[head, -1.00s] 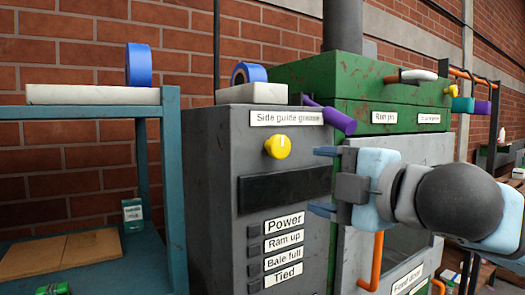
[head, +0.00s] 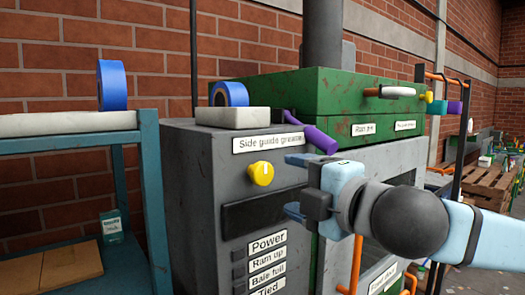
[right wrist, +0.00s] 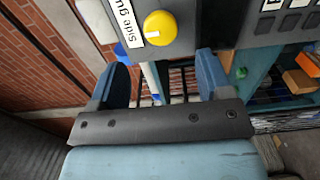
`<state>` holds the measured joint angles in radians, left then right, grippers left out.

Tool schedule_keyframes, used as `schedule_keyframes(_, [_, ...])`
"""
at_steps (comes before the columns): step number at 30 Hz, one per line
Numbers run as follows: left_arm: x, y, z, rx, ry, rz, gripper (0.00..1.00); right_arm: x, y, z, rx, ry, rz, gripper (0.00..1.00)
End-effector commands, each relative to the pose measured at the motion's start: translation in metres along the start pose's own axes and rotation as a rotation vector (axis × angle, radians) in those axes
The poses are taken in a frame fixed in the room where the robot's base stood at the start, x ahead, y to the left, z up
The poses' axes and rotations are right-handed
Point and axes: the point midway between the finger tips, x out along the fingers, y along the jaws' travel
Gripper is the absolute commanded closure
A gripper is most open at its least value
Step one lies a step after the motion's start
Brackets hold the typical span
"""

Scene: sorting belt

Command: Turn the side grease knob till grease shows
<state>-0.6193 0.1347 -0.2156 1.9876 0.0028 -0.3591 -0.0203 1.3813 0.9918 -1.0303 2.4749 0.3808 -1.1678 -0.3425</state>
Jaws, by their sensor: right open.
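The yellow side grease knob (head: 260,172) sits on the grey machine panel under the "Side guide grease" label (head: 268,142). A white mark on its face points up in the head view. In the right wrist view the knob (right wrist: 160,28) is beyond the fingertips, roughly between their lines. My right gripper (head: 291,186) is open and empty, to the right of the knob and apart from it. Its two blue fingers also show in the right wrist view (right wrist: 163,75). I see no grease near the knob. My left gripper is out of view.
A dark recessed strip (head: 262,211) and several labelled buttons lie below the knob. A purple handle (head: 314,137) slants above my right gripper. A blue tape roll (head: 231,94) and a pale block (head: 232,117) rest on the machine. A teal shelf (head: 152,190) stands left.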

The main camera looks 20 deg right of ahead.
Motion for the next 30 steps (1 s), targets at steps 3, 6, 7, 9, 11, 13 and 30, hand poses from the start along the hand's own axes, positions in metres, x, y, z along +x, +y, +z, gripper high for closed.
schedule_keyframes(3, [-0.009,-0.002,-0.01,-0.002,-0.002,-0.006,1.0,0.021,0.002,0.0,0.001,0.001,-0.003,0.28])
schedule_keyframes(6, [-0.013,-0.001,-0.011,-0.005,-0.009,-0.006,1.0,0.042,0.002,-0.001,0.0,0.001,-0.002,0.28])
schedule_keyframes(7, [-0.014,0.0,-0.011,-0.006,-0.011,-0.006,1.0,0.048,0.002,-0.001,0.0,0.0,-0.001,0.28])
schedule_keyframes(9, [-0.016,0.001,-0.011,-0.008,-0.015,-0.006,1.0,0.06,0.001,-0.001,0.0,0.001,-0.001,0.28])
schedule_keyframes(11, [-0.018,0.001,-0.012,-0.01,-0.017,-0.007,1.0,0.069,0.001,0.0,-0.001,0.0,0.0,0.28])
schedule_keyframes(13, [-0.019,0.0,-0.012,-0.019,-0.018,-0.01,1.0,0.077,0.001,-0.001,0.0,0.0,-0.001,0.28])
schedule_keyframes(30, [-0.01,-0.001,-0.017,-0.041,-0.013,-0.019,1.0,0.089,-0.001,0.0,-0.001,0.001,0.001,0.53])
